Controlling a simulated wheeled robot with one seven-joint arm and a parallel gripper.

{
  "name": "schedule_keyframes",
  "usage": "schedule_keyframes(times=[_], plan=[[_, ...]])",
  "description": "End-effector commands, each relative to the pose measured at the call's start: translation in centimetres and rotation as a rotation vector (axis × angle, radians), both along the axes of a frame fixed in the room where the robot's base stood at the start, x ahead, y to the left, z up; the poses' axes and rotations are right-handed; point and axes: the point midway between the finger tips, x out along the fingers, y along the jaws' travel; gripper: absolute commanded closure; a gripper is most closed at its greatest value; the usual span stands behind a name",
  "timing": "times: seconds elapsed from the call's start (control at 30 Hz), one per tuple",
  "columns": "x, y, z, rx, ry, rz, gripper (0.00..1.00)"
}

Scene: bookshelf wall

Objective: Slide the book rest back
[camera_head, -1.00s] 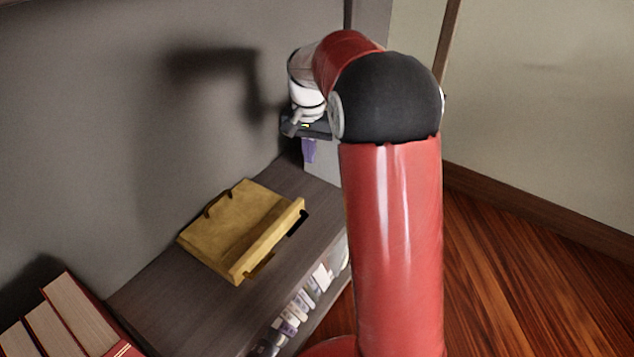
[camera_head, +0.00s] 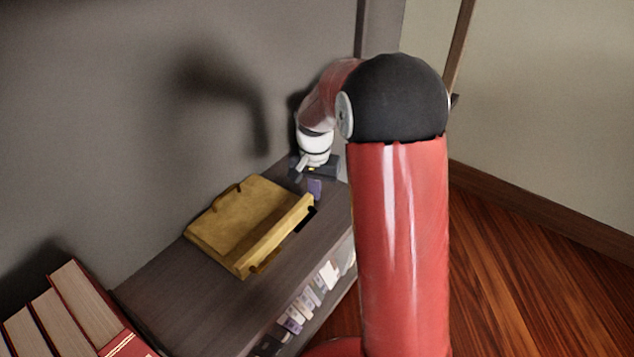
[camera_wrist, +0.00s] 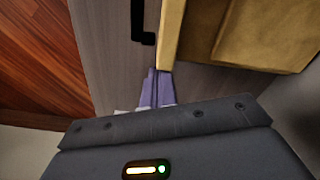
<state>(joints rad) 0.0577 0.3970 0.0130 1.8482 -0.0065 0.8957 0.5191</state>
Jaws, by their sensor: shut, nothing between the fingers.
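The book rest (camera_head: 240,222) is a yellow-brown wooden stand with a raised front ledge, lying on the dark grey shelf top near the wall. My gripper (camera_head: 314,190) is low over the shelf top, just past the rest's far right end. In the wrist view, the two purple fingers (camera_wrist: 156,88) are together with nothing between them. Their tips are close to the end of the rest's ledge (camera_wrist: 168,35); I cannot tell whether they touch it. The rest's broader panel (camera_wrist: 265,35) shows to the right there.
Large red-covered books (camera_head: 80,305) stand at the lower left. Small books (camera_head: 300,305) fill the shelf below. The wall (camera_head: 130,130) rises behind the rest.

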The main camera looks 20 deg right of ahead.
Motion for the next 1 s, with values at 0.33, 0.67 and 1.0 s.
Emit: schedule_keyframes(times=[0.33,0.67,1.0], plan=[[-0.3,0.2,0.0,0.0,0.0,0.001,1.0],[-4.0,2.6,0.0,0.001,0.002,0.002,1.0],[-4.0,2.6,0.0,0.001,0.001,0.001,1.0]])
